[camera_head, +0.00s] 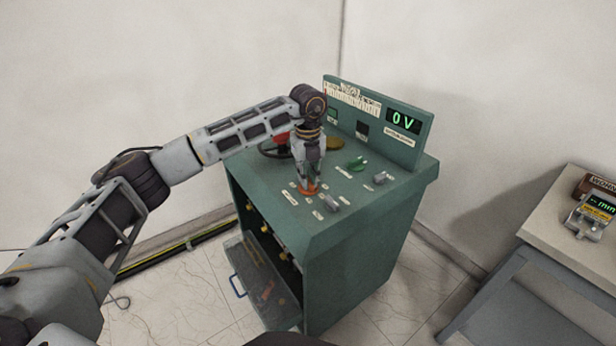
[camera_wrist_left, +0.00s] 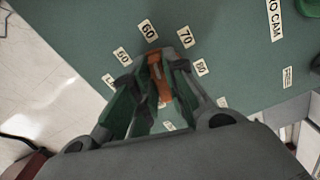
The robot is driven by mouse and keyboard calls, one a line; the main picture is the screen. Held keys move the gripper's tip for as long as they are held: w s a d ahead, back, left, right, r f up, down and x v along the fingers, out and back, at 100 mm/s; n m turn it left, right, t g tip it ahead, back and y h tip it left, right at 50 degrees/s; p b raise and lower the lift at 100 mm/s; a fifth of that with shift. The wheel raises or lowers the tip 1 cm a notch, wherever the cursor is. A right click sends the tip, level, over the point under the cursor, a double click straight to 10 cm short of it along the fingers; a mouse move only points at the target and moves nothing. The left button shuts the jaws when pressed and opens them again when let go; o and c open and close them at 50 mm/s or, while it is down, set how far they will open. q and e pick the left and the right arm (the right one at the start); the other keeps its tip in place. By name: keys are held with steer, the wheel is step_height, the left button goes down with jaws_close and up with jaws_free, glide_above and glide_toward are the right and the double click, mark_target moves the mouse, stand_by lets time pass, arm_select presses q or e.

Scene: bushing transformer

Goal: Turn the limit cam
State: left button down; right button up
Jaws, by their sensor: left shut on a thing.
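The limit cam (camera_head: 308,188) is an orange knob on the sloping green top of the transformer cabinet, ringed by small white number labels. In the left wrist view the orange cam (camera_wrist_left: 159,78) lies between my fingers, with labels such as 50, 60, 70 and 80 around its far side. My left gripper (camera_head: 308,180) points down over it and is shut on it; in the left wrist view the left gripper (camera_wrist_left: 155,90) hides part of the cam and the nearer labels. My right gripper is not in view.
Green (camera_head: 357,163) and grey (camera_head: 380,178) knobs sit right of the cam. A side table (camera_head: 560,225) stands at the right.

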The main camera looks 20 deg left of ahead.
arm_select(q)
steer(key=shift+r, duration=0.1)
steer(key=c, duration=1.4)
jaws_free()
steer(key=shift+c, duration=0.2)
step_height(320, 180, up, 12)
